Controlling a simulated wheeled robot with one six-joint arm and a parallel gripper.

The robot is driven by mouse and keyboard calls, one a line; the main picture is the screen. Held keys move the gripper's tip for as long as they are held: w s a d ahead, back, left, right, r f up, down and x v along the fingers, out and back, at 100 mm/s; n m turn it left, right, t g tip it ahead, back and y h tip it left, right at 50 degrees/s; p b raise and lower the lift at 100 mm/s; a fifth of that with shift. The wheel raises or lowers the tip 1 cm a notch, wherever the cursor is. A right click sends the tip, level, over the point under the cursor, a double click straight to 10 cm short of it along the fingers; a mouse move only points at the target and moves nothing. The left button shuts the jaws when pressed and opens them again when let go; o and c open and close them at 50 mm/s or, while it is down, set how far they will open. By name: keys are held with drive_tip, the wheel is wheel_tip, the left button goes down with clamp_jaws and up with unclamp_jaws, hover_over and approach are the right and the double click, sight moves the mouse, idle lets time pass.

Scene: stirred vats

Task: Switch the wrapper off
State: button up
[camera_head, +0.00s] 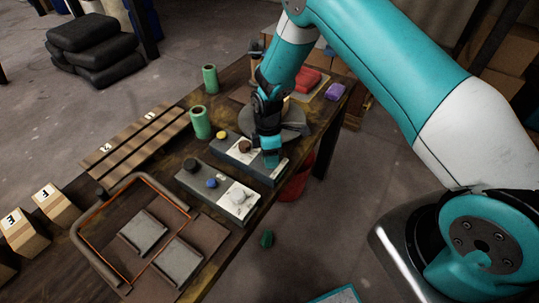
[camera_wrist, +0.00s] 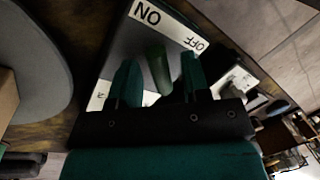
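A grey switch box (camera_head: 240,155) with a yellow knob (camera_head: 221,135) and a dark brown knob (camera_head: 244,147) sits on the table beside a round grey disc (camera_head: 292,119). My gripper (camera_head: 269,156) is low over the right end of this box. In the wrist view the box's plate has a white strip marked ON and OFF (camera_wrist: 170,25). A green lever (camera_wrist: 158,70) stands up from the plate between my two green fingers (camera_wrist: 160,82). The fingers are open, with a gap seen on both sides of the lever. The lever's base is partly hidden. I cannot tell which machine is the wrapper.
A second box (camera_head: 220,190) with black, blue and white knobs is close in front. Green rolls (camera_head: 201,123), a slatted rack (camera_head: 135,143) and a framed tray (camera_head: 82,232) lie left. A red bucket (camera_head: 296,184) stands below the table's right edge.

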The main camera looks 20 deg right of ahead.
clamp_jaws()
drive_tip(key=shift+m, duration=0.3)
drive_tip(key=m+b, duration=0.1)
drive_tip(key=m, duration=0.2)
drive_tip(key=shift+m+y+b, duration=0.35)
drive_tip(key=shift+m+y, duration=0.05)
drive_tip(key=m+t+b, duration=0.1)
drive_tip(key=m, duration=0.3)
drive_tip(key=shift+d+y, duration=0.1)
drive_tip(key=shift+y, duration=0.2)
drive_tip(key=m, duration=0.5)
drive_tip(key=shift+t+b, duration=0.3)
drive_tip(key=shift+t, duration=0.1)
drive_tip(key=shift+d+m+t, duration=0.1)
drive_tip(key=shift+m+t, duration=0.3)
drive_tip(key=shift+m, duration=1.9)
